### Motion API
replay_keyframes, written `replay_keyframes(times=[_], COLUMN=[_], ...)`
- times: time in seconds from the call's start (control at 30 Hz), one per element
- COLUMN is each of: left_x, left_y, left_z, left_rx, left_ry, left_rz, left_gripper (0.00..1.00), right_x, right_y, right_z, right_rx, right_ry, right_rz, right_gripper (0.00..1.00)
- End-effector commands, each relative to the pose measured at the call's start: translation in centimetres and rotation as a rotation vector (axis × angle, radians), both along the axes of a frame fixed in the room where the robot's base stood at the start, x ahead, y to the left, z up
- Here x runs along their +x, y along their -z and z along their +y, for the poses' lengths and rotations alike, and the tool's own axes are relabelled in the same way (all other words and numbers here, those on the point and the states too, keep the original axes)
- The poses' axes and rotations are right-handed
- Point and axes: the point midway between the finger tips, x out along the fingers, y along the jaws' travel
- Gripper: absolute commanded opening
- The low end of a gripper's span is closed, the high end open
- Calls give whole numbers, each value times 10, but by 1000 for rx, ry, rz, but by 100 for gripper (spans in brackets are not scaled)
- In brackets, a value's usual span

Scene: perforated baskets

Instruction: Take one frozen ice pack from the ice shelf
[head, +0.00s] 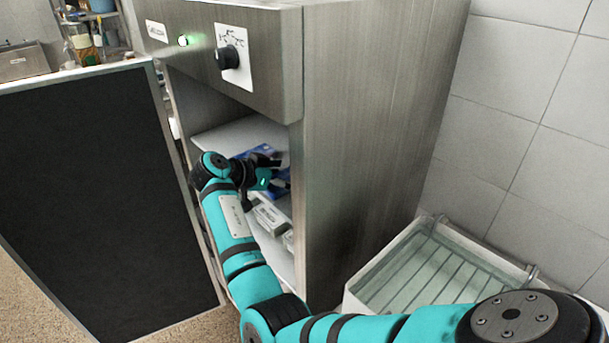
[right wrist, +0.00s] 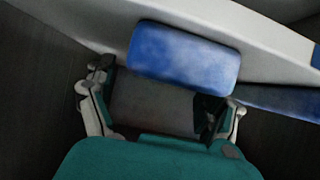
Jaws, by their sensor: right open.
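Blue frozen ice packs lie on the ice shelf (head: 222,138) inside the open steel cabinet. One ice pack (head: 246,153) shows past my right gripper (head: 280,174), which partly hides the packs. In the right wrist view a frosty blue ice pack (right wrist: 184,58) lies just beyond my right gripper (right wrist: 168,100), across the space ahead of its fingers. The gripper is open, with no pack held. Another blue pack (right wrist: 282,100) lies to the right in that view. My left gripper is out of view.
The cabinet door (head: 95,200) stands wide open at the left. Pale boxes (head: 270,216) lie lower in the cabinet. The cabinet's side wall (head: 375,120) bounds the opening on the right. A white basin (head: 420,270) stands at the lower right.

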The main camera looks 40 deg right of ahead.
Motion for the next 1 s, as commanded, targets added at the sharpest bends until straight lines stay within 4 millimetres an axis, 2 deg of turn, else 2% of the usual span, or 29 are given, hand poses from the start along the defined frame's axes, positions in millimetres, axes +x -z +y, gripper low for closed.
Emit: replay_keyframes(times=[0.1, 0.17, 0.27, 0.4, 0.5, 0.57, 0.77, 0.87, 1.0], left_x=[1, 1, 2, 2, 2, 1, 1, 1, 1], left_y=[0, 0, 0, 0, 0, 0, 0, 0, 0], left_z=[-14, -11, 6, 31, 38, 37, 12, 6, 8], left_rx=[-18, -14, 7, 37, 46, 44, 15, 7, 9], left_ry=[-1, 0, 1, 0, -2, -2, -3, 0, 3], left_rz=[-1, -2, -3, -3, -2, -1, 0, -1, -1], left_gripper=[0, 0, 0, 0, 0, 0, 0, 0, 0], right_x=[0, 0, 0, 0, 0, 0, 0, 0, 0], right_y=[1, 1, 1, 1, 1, 1, 1, 1, 1], right_z=[3, 3, 3, 2, 2, 2, 2, 2, 2], right_rx=[0, 0, 0, 0, 0, 0, 1, 0, 1], right_ry=[-1, -1, -1, 0, 0, 0, 0, 0, 0], right_rz=[0, 0, 0, 1, 0, 0, 1, 1, 1], right_gripper=[85, 85, 84, 66, 53, 45, 19, 17, 17])
